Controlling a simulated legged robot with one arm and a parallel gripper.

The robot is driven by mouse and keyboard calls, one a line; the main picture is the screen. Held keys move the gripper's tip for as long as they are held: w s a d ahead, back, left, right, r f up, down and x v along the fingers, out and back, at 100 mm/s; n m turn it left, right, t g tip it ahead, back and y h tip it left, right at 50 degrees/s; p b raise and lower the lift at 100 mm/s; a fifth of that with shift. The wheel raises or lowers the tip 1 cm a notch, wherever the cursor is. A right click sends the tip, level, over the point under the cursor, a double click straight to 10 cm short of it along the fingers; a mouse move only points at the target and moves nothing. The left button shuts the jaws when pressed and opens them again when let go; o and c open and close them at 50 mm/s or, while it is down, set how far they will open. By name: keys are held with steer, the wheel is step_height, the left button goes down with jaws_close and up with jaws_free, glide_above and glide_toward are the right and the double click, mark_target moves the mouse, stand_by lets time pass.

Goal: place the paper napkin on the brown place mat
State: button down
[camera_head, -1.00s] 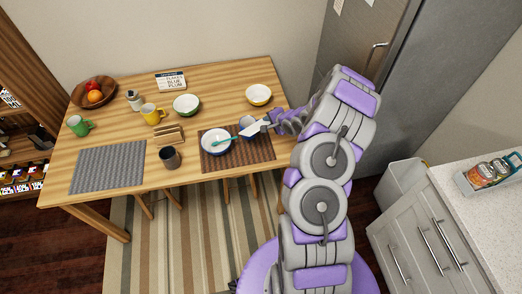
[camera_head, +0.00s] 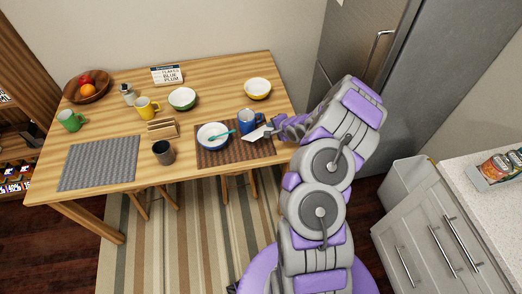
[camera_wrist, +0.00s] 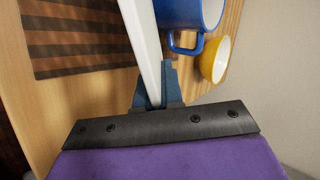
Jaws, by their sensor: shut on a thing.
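The brown place mat (camera_head: 262,149) lies at the front right of the table and also shows in the wrist view (camera_wrist: 70,42). A blue-rimmed white bowl (camera_head: 206,143) with a teal utensil (camera_head: 222,135) stands on the mat. A blue mug (camera_head: 247,119) stands near the mat's back right edge and shows close by in the wrist view (camera_wrist: 182,12). My gripper (camera_head: 272,129) is at the mat's right end, shut on the white paper napkin (camera_head: 256,134). In the wrist view the napkin (camera_wrist: 143,35) is seen edge-on between the blue fingers (camera_wrist: 155,85). Whether it touches the mat is unclear.
A yellow bowl (camera_head: 257,92) stands behind the mug. To the left are a napkin holder (camera_head: 162,129), a dark mug (camera_head: 163,153) and a grey mat (camera_head: 98,163). The mat's front right corner is bare. The fridge (camera_head: 371,65) stands right of the table.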

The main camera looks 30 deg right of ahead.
steer(key=shift+a+f, duration=0.1)
steer(key=shift+f, duration=1.55)
steer(key=c, duration=1.4)
jaws_free()
steer(key=shift+p+v, duration=2.8)
steer(key=shift+v, duration=1.25)
steer(key=r+p, duration=0.1)
steer(key=r, duration=0.1)
steer(key=s+r+p, duration=0.1)
steer(key=r+p, duration=0.1)
steer(key=r, duration=0.1)
steer(key=s+r+p, duration=0.1)
steer(key=r+p, duration=0.1)
steer(key=r, duration=0.1)
steer(key=shift+s, duration=0.1)
